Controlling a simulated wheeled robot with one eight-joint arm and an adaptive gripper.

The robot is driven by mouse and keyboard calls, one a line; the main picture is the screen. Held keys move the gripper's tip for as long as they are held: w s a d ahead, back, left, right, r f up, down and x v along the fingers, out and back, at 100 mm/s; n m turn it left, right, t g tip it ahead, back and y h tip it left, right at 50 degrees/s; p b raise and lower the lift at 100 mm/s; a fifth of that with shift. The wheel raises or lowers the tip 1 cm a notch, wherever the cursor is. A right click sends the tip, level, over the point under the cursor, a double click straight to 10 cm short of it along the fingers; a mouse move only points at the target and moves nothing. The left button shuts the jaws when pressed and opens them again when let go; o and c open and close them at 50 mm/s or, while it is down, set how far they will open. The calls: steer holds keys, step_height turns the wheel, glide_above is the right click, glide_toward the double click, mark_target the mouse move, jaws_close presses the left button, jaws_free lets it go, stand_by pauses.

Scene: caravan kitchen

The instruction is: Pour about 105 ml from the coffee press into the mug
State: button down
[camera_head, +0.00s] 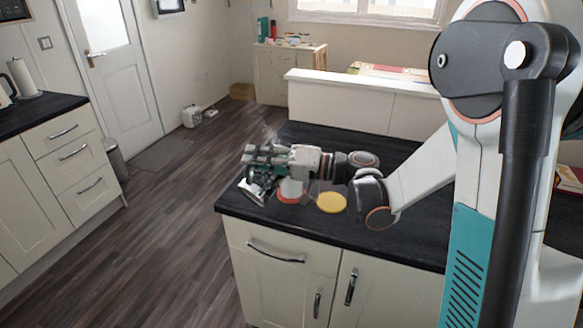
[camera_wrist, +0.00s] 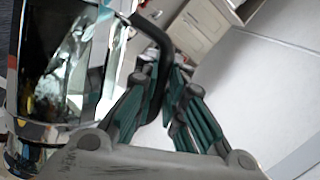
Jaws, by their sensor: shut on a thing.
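The coffee press (camera_wrist: 60,60), glass with a chrome frame, fills the left of the wrist view. Its black handle (camera_wrist: 158,45) runs between the fingers of my gripper (camera_wrist: 165,85), which is shut on it. In the head view my gripper (camera_head: 258,168) is over the near left corner of the dark counter. A shiny part of the press (camera_head: 252,191) shows below it and looks tilted; the rest is hidden behind the fingers. A pale and reddish round thing (camera_head: 291,190) is beside it, partly covered by my arm; I cannot tell if it is the mug. No liquid can be made out.
A yellow round thing (camera_head: 332,203) lies on the dark counter (camera_head: 300,222) to the right of my gripper. The counter's left edge is close to the press. A white low partition (camera_head: 360,100) stands behind the counter. Floor (camera_head: 150,235) is open at left.

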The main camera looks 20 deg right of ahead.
mark_target(251, 180)
steer(key=shift+w+d+r+m, duration=0.15)
steer(key=shift+d+r+m, duration=0.15)
steer(key=shift+r, duration=0.1)
stand_by(0.7)
steer(key=shift+s+a+f+n+g, duration=0.15)
steer(key=shift+s+a+f+n, duration=0.15)
steer(key=shift+a+f+n, duration=0.15)
steer(key=shift+s+a+f+n+g, duration=0.15)
steer(key=shift+s+a+f+n, duration=0.15)
steer(key=shift+f+n, duration=0.25)
steer(key=shift+s+a+n+h, duration=0.15)
steer(key=shift+a+n+h, duration=0.2)
steer(key=shift+n+h, duration=0.05)
steer(key=shift+s, duration=0.1)
steer(key=shift+f+n, duration=0.3)
steer(key=shift+s+a+f+n+h+b, duration=0.15)
steer(key=shift+a+f+n+h+b, duration=0.2)
steer(key=shift+f, duration=0.35)
steer(key=shift+s+a+f+n+h+b, duration=0.1)
steer(key=shift+f+n+h, duration=0.25)
steer(key=shift+f+n, duration=0.3)
